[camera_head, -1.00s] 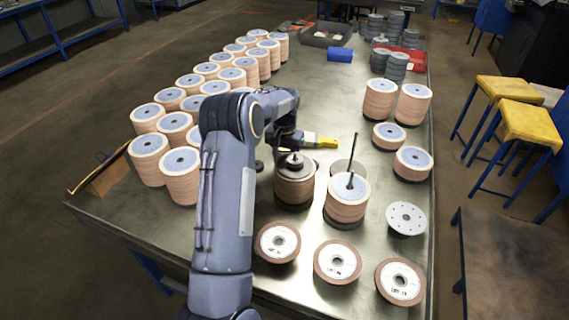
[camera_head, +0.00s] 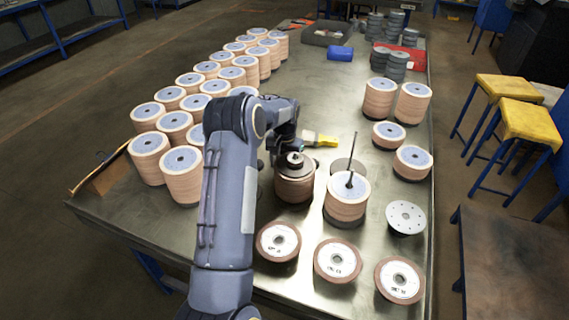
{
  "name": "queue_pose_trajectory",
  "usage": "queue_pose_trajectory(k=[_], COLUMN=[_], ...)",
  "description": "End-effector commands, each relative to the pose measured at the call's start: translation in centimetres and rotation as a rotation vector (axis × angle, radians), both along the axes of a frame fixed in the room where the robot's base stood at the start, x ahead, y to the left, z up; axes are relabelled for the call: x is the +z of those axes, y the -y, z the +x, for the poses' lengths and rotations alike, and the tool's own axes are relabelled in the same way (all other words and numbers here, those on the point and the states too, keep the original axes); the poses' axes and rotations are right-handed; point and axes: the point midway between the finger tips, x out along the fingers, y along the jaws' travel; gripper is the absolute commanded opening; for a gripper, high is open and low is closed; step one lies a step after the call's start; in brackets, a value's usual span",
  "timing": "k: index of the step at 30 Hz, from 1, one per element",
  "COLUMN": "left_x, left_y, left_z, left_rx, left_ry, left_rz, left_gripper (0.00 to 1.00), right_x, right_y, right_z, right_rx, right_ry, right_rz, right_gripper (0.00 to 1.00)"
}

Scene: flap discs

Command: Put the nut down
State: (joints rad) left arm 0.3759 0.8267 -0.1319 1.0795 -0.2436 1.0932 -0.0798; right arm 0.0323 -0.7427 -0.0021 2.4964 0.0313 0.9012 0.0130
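A dark, round nut (camera_head: 294,158) sits at the top of a stack of tan flap discs (camera_head: 294,187) near the middle of the table. A dark flange lies under the nut on this stack. My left arm comes in from the lower left, and its gripper (camera_head: 288,147) is at the nut, just above the stack. The arm and wrist hide most of the fingers, so I cannot tell whether they are closed on the nut. My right gripper is not in view.
A second disc stack (camera_head: 347,203) with an upright rod stands close on the right. A yellow-handled brush (camera_head: 320,139) lies behind. Three loose discs (camera_head: 338,261) and a grey perforated plate (camera_head: 405,217) lie in front and right. Rows of disc stacks (camera_head: 182,172) fill the left side.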

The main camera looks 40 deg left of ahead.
Motion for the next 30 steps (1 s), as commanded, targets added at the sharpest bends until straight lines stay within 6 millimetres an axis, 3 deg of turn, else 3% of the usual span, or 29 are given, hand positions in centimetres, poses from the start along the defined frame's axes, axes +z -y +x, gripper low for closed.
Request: queue_pose_trajectory(k=[5, 19, 30], left_x=[1.2, 10.4, 13.1], left_y=[0.0, 0.0, 0.4], left_z=[0.1, 0.1, -0.4], left_rx=[0.0, 0.0, -0.002], left_ry=[0.003, 0.003, 0.011], left_rz=[0.001, 0.001, -0.006], left_gripper=[0.63, 0.63, 0.63], right_x=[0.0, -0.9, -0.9], right_y=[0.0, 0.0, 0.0], right_z=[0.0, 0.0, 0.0], right_rx=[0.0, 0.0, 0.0], right_ry=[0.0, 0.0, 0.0], right_rz=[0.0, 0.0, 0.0], right_gripper=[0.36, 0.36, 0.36])
